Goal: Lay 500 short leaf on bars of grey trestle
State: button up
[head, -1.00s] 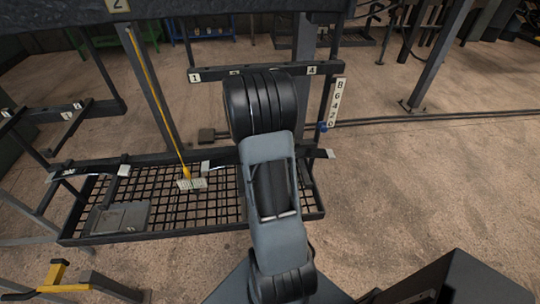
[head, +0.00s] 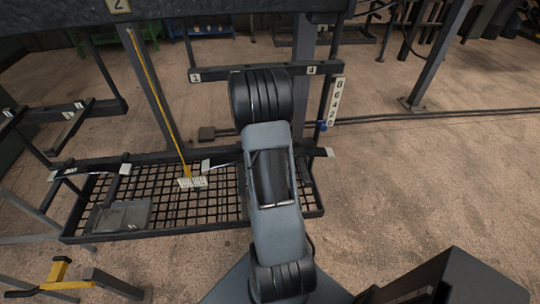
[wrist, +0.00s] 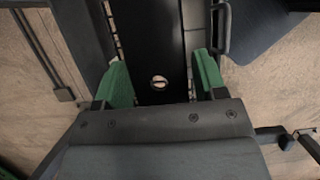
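A black flat leaf (wrist: 155,40) with a round hole runs lengthwise between the green pads of my gripper (wrist: 161,82) in the wrist view. The left pad lies close along one edge. A thin gap may show at the right pad, so I cannot tell whether the fingers grip the leaf. No 500 mark is readable on it. In the head view my arm hides the gripper and the leaf. My arm is over the right part of a dark mesh rack (head: 190,232). I cannot tell for sure which stand is the grey trestle.
A yellow rod (head: 158,100) slants down to a white tag (head: 193,182) over the mesh. A grey plate (head: 123,216) lies on the rack's left. A yellow-topped stand (head: 58,274) is at lower left. A numbered upright (head: 337,103) stands right. Floor to the right is largely clear.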

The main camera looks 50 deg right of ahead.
grip_shut()
dwell(0.4)
